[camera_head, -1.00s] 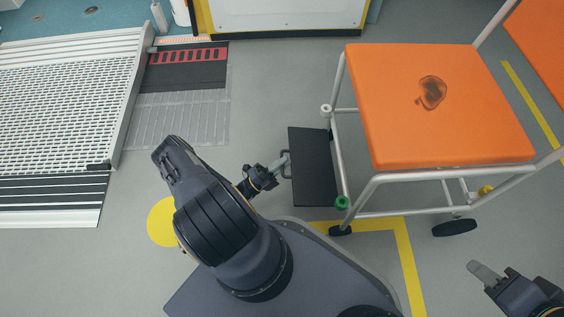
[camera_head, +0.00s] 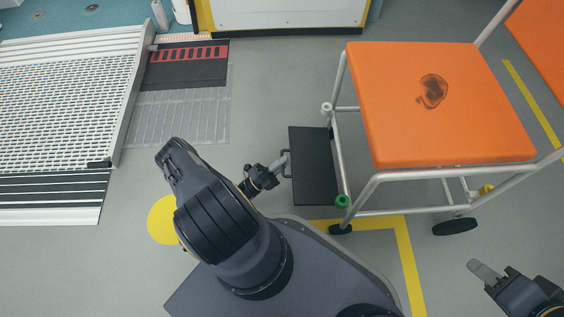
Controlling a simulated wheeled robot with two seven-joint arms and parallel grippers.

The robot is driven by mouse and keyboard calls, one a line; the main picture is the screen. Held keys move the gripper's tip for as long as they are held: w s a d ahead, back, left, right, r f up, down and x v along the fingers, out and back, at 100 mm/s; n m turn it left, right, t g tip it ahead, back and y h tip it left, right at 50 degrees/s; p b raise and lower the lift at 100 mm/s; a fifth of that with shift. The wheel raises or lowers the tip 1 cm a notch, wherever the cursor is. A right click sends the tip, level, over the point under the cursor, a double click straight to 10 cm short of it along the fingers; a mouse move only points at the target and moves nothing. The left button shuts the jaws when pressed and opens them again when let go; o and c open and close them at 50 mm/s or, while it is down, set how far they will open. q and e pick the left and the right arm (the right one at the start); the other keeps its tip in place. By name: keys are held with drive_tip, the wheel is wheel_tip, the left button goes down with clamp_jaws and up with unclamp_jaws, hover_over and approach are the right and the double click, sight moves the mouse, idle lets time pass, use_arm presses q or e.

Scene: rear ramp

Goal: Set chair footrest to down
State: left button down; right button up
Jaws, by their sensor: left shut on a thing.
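The chair has an orange seat (camera_head: 440,110) with a dark stain and a pale metal tube frame. Its footrest (camera_head: 313,165) is a flat black panel at the chair's left side, lying out from the frame low over the floor. A small handle (camera_head: 286,164) sits on the footrest's left edge. My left gripper (camera_head: 281,163) is at that edge and shut on the handle. Its fingertips are small in the picture. My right gripper (camera_head: 483,272) is at the lower right, apart from the chair, and its finger gap cannot be made out.
A ramp (camera_head: 65,100) with a perforated surface lies at the left. A yellow-edged white panel (camera_head: 285,15) stands at the back. Wheels (camera_head: 455,227) show under the chair. Grey floor lies free between the ramp and the footrest.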

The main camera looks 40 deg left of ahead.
use_arm(q)
drive_tip(key=shift+s+a+f+g, duration=0.1)
drive_tip(key=shift+f+g, duration=0.4)
drive_tip(key=shift+f, duration=0.35)
drive_tip(key=c, duration=1.8)
unclamp_jaws()
drive_tip(key=shift+t, duration=0.4)
drive_tip(key=v, duration=0.2)
drive_tip(key=r+v, duration=0.1)
drive_tip(key=v, duration=0.4)
drive_tip(key=shift+s+a+r, duration=0.1)
drive_tip(key=shift+s+a, duration=0.05)
drive_tip(key=shift+s, duration=0.25)
drive_tip(key=shift+w, duration=0.15)
